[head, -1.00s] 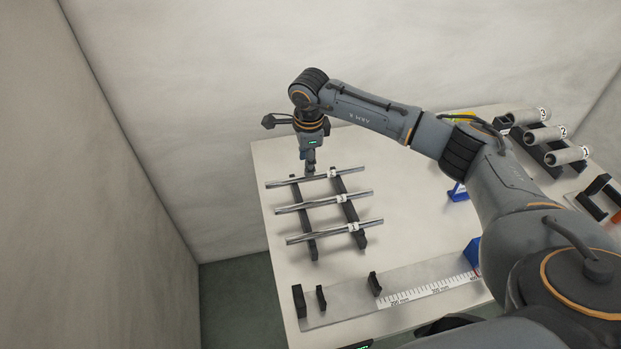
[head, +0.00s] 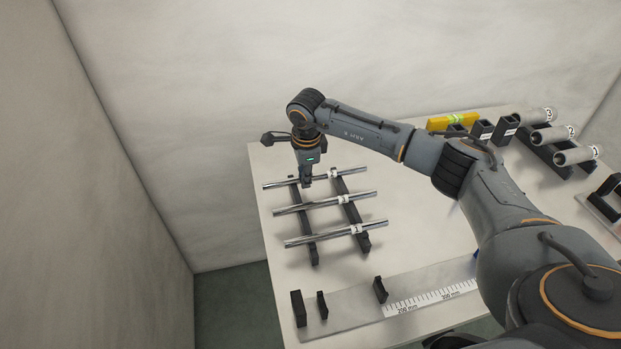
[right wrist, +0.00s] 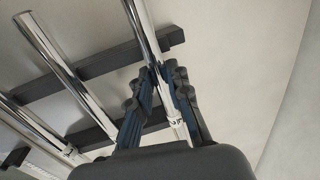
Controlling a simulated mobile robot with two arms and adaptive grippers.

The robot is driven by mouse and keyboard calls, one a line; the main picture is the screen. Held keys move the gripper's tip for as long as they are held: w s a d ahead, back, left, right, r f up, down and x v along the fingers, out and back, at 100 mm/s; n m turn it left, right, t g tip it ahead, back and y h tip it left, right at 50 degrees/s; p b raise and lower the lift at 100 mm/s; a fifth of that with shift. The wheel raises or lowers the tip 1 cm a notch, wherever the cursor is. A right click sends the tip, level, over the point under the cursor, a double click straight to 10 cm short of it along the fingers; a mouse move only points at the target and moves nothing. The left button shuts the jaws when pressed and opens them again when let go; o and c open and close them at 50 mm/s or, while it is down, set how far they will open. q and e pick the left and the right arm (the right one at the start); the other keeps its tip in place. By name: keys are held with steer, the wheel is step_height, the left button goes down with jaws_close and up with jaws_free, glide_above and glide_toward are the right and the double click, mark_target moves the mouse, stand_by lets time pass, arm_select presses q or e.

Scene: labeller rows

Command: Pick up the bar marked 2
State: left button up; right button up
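Three shiny metal bars lie across a rack of two dark rails (head: 350,213): the far bar (head: 277,184), the middle bar (head: 290,209) and the near bar (head: 300,241). Each has a small white label. Their digits are too small to read surely, so I cannot tell which is marked 2. My right gripper (head: 306,184) is down at the far bar, left of its label. In the right wrist view, its fingers (right wrist: 162,74) are on either side of a bar (right wrist: 142,28), close to it; whether they press on it is unclear. My left gripper is out of view.
Grey tubes marked 3 (head: 528,116), 2 (head: 550,134) and 1 (head: 572,156) lie on a dark holder at the right. A yellow level (head: 452,121) and small black blocks stand beside them. A ruler plate (head: 350,312) with dark stops lies in front. The table middle is clear.

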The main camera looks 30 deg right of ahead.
jaws_close()
steer(key=shift+r, duration=0.15)
steer(key=shift+w+r+p, duration=0.15)
steer(key=shift+r+p, duration=0.2)
steer(key=shift+r, duration=0.05)
steer(key=shift+r+p, duration=1.95)
steer(key=shift+r, duration=1.55)
